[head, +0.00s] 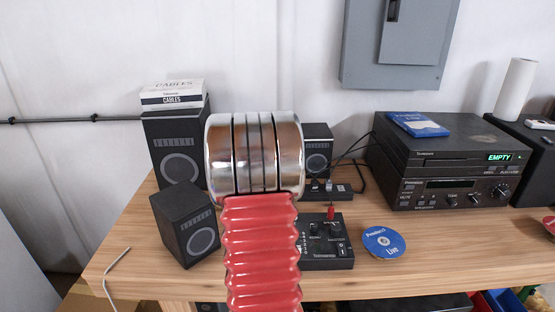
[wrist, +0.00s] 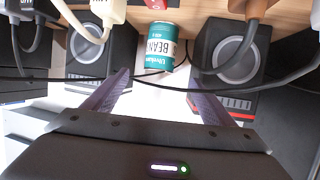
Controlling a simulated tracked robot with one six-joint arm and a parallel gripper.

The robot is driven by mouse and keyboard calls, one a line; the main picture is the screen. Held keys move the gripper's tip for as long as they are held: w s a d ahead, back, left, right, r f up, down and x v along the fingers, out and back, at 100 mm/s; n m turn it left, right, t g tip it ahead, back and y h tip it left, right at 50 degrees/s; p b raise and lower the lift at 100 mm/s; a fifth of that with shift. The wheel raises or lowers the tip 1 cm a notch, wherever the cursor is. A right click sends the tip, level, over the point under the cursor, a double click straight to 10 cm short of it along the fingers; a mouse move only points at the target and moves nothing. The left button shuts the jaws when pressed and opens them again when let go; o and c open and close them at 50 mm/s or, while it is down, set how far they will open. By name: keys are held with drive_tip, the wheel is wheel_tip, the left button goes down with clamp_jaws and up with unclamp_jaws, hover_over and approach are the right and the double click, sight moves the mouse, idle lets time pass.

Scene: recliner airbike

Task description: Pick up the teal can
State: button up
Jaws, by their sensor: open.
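My gripper (wrist: 158,83) is open in the wrist view, with one dark finger to the left of the can and one to the right. The fingertips are nearer the camera than the can, and nothing is held. In the head view the can is not visible; my silver and red arm covers the middle, and my gripper does not show.
Black speakers flank the can in the wrist view, at left (wrist: 103,50) and right (wrist: 235,50). Cables and a white plug (wrist: 108,12) hang close by. In the head view, a mixer (head: 330,255), a blue disc (head: 383,242) and a stereo (head: 445,165) sit on the wooden table (head: 450,262).

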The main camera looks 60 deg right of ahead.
drive_tip(key=x, duration=0.8)
drive_tip(key=shift+x, duration=2.55)
drive_tip(key=c, duration=1.5)
